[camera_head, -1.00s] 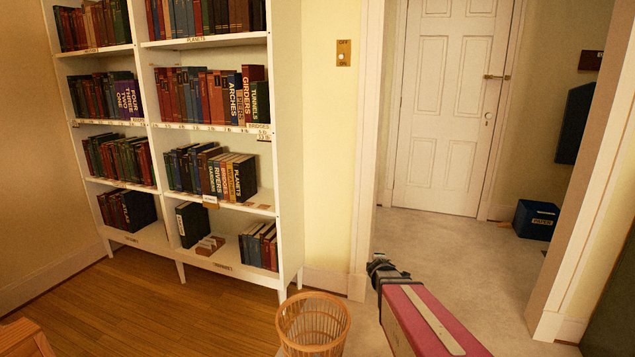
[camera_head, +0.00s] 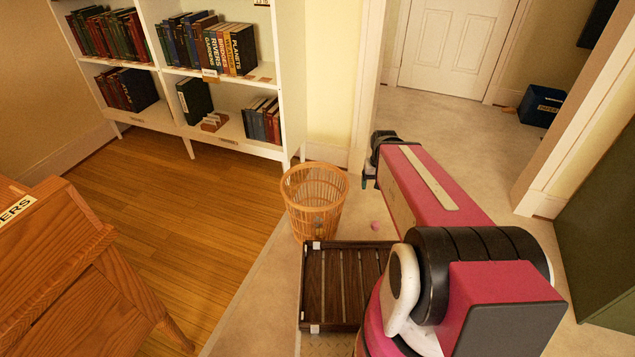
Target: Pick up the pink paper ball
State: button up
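A small pink ball (camera_head: 376,225) lies on the pale carpet, just right of the wicker waste basket and above the dark slatted tray as pictured. It is apart from the basket. My gripper (camera_head: 372,165) is at the far end of my pink arm, above and beyond the ball in the picture. Its fingers are small, dark and partly hidden by the arm, so I cannot tell whether they are open or shut. Nothing is seen held in it.
The wicker basket (camera_head: 314,203) has a few small things inside. A dark slatted wooden tray (camera_head: 305,290) lies in front of it. A bookshelf (camera_head: 235,137) stands behind left, a wooden desk (camera_head: 75,290) at left. A blue bin (camera_head: 540,106) stands by the doorway. Carpet toward the door is clear.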

aim_at(375, 225)
jog(key=k+l, duration=0.2)
jog(key=k, duration=0.25)
jog(key=k+l, duration=0.2)
jog(key=k, duration=0.2)
